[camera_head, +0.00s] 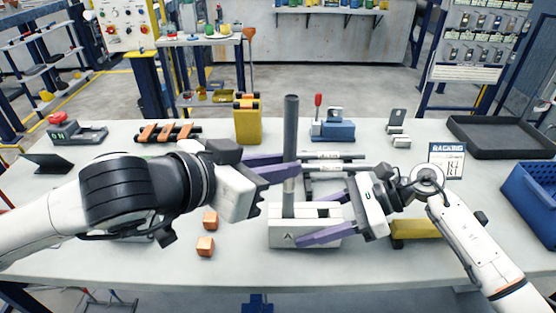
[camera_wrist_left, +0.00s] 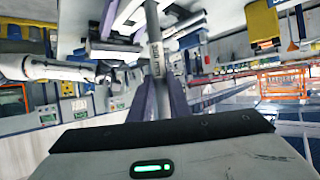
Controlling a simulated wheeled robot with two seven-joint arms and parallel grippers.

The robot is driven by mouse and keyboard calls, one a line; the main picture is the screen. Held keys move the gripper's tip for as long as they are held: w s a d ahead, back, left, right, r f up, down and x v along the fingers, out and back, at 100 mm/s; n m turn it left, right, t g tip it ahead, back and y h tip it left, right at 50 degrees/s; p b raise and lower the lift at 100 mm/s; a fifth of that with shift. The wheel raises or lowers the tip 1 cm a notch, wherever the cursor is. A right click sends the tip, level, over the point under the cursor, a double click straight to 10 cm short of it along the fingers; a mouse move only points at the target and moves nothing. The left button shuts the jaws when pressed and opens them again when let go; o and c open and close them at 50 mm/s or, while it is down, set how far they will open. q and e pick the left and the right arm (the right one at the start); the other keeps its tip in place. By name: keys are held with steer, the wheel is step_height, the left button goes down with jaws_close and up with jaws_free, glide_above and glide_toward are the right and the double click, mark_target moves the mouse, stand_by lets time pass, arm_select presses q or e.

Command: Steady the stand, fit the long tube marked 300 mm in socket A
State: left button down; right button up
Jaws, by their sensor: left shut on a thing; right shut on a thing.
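The long grey tube (camera_head: 291,120) stands upright over the pale stand (camera_head: 280,238), whose front face is marked A. My left gripper (camera_head: 289,173) is shut on the tube at about mid-length. In the left wrist view, the tube (camera_wrist_left: 153,30) runs up between the purple fingers, with a printed label reading about 300 mm. The tube's lower end meets the top of the stand at the socket; how deep it sits is hidden. My right gripper (camera_head: 318,220) is shut on the stand from the right, one purple finger across its front and one behind.
Two orange cubes (camera_head: 206,246) lie left of the stand. Behind are a yellow block (camera_head: 247,125), a blue fixture (camera_head: 333,130) and horizontal grey rods (camera_head: 340,157). A black tray (camera_head: 500,150) and blue bin (camera_head: 530,195) are at the right.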

arm_select(q)
steer(key=shift+f, duration=0.4)
steer(key=c, duration=1.6)
jaws_free()
steer(key=shift+f, duration=0.15)
steer(key=v, duration=0.7)
steer(key=shift+s+a, duration=0.15)
steer(key=shift+s, duration=0.05)
arm_select(e)
steer(key=o, duration=1.3)
steer(key=shift+d, duration=0.1)
